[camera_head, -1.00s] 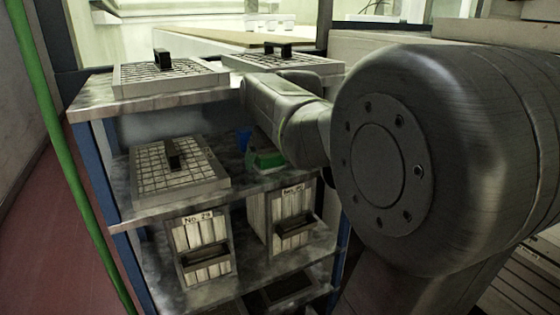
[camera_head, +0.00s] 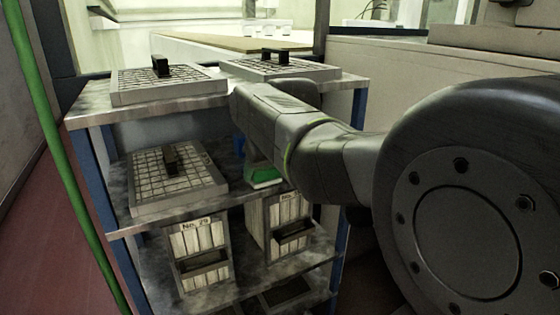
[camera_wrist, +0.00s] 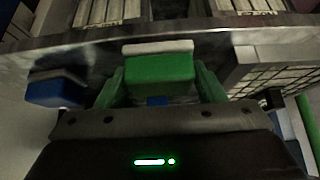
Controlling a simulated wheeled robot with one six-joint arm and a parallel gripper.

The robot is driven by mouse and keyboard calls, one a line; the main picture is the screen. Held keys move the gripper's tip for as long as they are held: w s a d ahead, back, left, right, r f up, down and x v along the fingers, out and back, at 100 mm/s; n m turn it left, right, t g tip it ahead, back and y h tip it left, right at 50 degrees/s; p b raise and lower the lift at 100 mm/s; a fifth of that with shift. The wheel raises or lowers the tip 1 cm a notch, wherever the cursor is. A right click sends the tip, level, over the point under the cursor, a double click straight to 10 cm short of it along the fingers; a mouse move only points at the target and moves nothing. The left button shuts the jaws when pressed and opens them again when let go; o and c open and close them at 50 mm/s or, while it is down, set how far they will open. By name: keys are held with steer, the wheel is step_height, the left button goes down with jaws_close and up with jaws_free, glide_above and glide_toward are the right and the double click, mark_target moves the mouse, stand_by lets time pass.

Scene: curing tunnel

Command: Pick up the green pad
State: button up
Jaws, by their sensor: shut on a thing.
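The green pad (camera_wrist: 160,72), a green block with a pale layer along one side, sits between the green fingers of my gripper (camera_wrist: 160,88) in the wrist view. My gripper is shut on it. In the head view the green pad (camera_head: 264,175) shows below my arm's end, by the front edge of the middle shelf. My arm hides part of it and the fingers. I cannot tell whether the pad touches the shelf.
A blue block (camera_wrist: 58,88) is close beside the pad on the middle shelf (camera_head: 160,212). A gridded tray (camera_head: 178,178) with a black handle lies left on that shelf. More trays (camera_head: 168,82) stand on top; wooden boxes (camera_head: 200,255) are below.

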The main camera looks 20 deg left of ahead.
steer(key=s+d, duration=0.3)
steer(key=s, duration=1)
steer(key=shift+s+d, duration=0.15)
steer(key=shift+d, duration=0.1)
